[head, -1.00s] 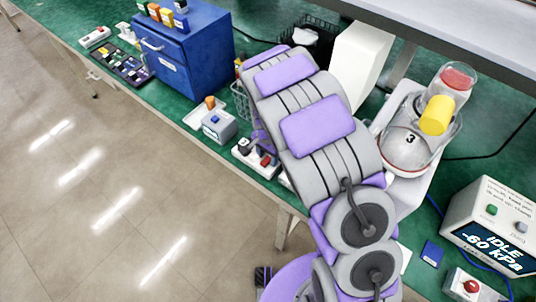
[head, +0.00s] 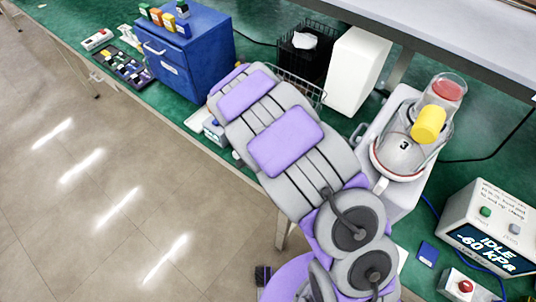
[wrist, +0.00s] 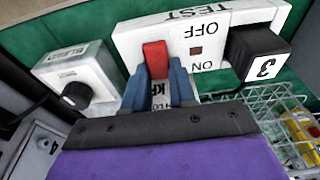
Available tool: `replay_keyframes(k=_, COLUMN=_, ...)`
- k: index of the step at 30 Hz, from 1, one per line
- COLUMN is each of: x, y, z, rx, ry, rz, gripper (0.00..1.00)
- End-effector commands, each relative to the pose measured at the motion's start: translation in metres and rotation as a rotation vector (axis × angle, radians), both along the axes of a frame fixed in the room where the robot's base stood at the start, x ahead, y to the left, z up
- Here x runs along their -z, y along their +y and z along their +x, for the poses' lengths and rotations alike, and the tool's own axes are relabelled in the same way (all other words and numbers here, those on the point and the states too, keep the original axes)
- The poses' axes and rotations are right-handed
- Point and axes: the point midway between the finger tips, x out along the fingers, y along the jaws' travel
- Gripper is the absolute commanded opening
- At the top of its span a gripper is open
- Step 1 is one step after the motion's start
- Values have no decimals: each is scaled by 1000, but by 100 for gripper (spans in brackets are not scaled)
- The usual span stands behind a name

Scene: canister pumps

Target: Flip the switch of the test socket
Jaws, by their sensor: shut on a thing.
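The test socket (wrist: 216,16) is a white block at the top of the wrist view, with its lettering upside down. Its red switch lever (wrist: 155,58) stands beside the OFF and ON marks. I cannot tell which mark the lever is set to. My gripper (wrist: 160,88) has its blue fingers shut on the lever. A black plug (wrist: 258,52) marked 3 sits in the socket, right of the lever. A small dark red lamp (wrist: 196,51) lies between OFF and ON. In the head view my arm hides the socket and the gripper.
A white box with a black knob (wrist: 77,94) stands left of the socket. A wire basket (wrist: 285,125) is at the lower right of the wrist view. In the head view, pump 3 (head: 404,146) and a console (head: 492,228) reading IDLE, -60 kPa stand right of my arm; a blue cabinet (head: 187,60) stands left.

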Motion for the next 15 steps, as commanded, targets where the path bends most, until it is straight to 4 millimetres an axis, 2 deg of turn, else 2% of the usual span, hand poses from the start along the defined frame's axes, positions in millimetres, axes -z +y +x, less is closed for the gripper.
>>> replay_keyframes(k=6, x=-2, y=3, z=-1, rx=-2, ry=-74, rz=-52, gripper=0)
replay_keyframes(k=15, x=-2, y=4, z=0, rx=-1, ry=-88, rz=-57, gripper=0)
